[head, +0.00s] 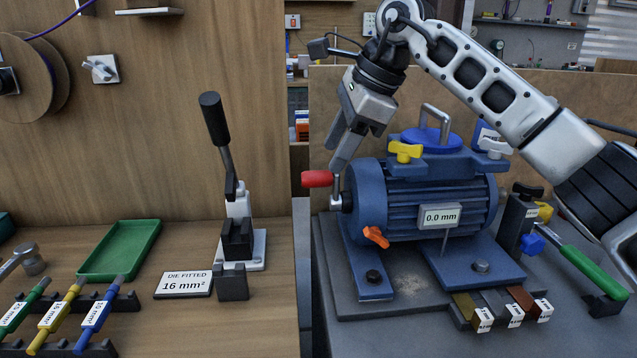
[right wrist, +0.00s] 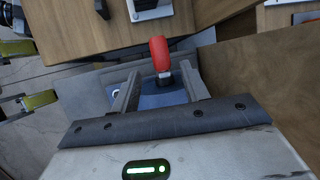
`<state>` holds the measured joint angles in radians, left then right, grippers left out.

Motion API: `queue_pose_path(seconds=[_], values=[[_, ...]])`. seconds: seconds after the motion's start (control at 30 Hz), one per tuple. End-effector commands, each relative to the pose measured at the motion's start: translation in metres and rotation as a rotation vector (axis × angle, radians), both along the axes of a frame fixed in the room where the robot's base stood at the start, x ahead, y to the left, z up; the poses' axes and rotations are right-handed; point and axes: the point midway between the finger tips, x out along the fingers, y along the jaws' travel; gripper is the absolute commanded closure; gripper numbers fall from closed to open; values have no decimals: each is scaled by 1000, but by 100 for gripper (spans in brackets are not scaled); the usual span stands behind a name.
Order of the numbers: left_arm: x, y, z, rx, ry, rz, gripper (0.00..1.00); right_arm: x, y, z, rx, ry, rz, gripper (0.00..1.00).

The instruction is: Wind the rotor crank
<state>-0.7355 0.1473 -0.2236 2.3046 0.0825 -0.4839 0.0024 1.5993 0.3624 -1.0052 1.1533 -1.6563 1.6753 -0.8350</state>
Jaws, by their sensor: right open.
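The rotor crank shows at the left end of the blue motor (head: 430,195), with a red grip (head: 317,179) pointing left and a short metal arm at the shaft. My right gripper (head: 339,163) reaches down from above, its fingertips close to the crank just right of the red grip. In the right wrist view, the red grip (right wrist: 160,52) appears between and beyond the two open fingers (right wrist: 160,82). The fingers are apart; I cannot tell whether either touches the crank. A display on the motor (head: 439,216) reads 0.0 mm. My left gripper is not in the head view.
A lever press (head: 238,225) stands on the wooden bench to the left, beside a "DIE FITTED 16 mm²" sign (head: 186,284) and a green tray (head: 120,250). Yellow (head: 405,151) and orange (head: 376,236) knobs project from the motor. Labelled metal strips (head: 495,308) lie in front.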

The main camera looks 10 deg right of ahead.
Motion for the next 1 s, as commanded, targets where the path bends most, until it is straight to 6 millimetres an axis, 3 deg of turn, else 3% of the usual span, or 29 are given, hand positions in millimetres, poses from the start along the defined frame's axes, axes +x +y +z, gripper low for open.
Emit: queue_pose_path(seconds=[0.2,0.4,0.8,0.97,1.0], values=[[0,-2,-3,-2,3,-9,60,9,18,-41,1,3,1,55],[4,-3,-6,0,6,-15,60,14,27,-62,1,2,0,55],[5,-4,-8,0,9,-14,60,16,29,-68,1,0,0,55],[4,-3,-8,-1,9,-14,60,16,29,-68,1,0,0,99],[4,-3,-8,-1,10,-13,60,16,29,-68,1,0,0,100]])
